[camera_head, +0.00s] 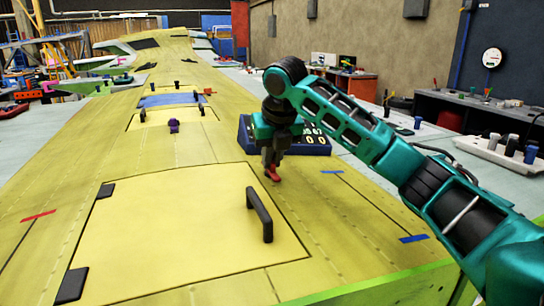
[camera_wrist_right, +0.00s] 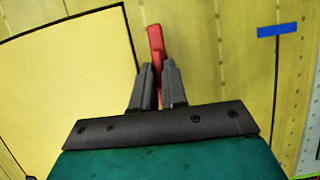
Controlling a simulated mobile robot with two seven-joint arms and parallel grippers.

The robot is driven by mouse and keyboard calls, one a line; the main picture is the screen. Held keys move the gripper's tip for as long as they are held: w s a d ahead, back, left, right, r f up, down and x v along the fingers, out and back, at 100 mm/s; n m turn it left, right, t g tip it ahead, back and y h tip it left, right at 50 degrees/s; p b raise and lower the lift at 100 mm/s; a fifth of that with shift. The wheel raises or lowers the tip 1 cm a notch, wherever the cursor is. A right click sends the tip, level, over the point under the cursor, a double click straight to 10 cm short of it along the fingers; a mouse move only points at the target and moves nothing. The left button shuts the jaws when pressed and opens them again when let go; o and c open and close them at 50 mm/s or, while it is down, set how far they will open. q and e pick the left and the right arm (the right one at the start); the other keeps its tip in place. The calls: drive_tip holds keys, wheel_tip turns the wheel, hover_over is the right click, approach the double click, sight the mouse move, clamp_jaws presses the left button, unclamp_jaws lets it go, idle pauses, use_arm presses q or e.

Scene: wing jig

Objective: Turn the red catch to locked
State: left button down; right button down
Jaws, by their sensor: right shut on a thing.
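The red catch (camera_head: 272,174) sits on the yellow wing skin beside the far right corner of a hatch panel (camera_head: 170,235). In the right wrist view the red catch (camera_wrist_right: 156,42) sticks out beyond the fingers, its long side running up the picture. My right gripper (camera_head: 270,162) points down onto it. In the wrist view the right gripper (camera_wrist_right: 158,88) is shut with the catch between its two fingers, which hide its lower part. Whether the catch is locked cannot be told. My left gripper is in neither view.
A black handle (camera_head: 260,215) stands up from the hatch panel, near my right gripper. A small purple object (camera_head: 174,126) sits farther up the wing. Blue tape (camera_head: 414,238) marks the skin at right.

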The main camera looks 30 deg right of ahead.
drive_tip(key=shift+m, duration=0.3)
drive_tip(key=m, duration=0.1)
drive_tip(key=m+h, duration=0.1)
drive_tip(key=m, duration=0.1)
drive_tip(key=shift+w+a+r+m+g+h, duration=0.1)
drive_tip(key=shift+w+a+m+g+h, duration=0.05)
drive_tip(key=shift+a+m+g+h, duration=0.2)
drive_tip(key=m, duration=0.2)
drive_tip(key=m+g+h, duration=0.1)
drive_tip(key=m, duration=0.1)
drive_tip(key=shift+w+m, duration=0.2)
drive_tip(key=shift+m, duration=0.15)
drive_tip(key=m, duration=0.1)
drive_tip(key=m+g, duration=0.1)
drive_tip(key=m, duration=0.1)
drive_tip(key=m+g, duration=0.1)
drive_tip(key=shift+w+a+h, duration=0.15)
drive_tip(key=shift+w+h, duration=0.1)
drive_tip(key=shift+h, duration=0.1)
drive_tip(key=shift+w+m+g, duration=0.2)
drive_tip(key=shift+m+g, duration=0.55)
drive_tip(key=shift+m, duration=1.75)
drive_tip(key=c, duration=1.2)
unclamp_jaws()
drive_tip(key=shift+o, duration=0.2)
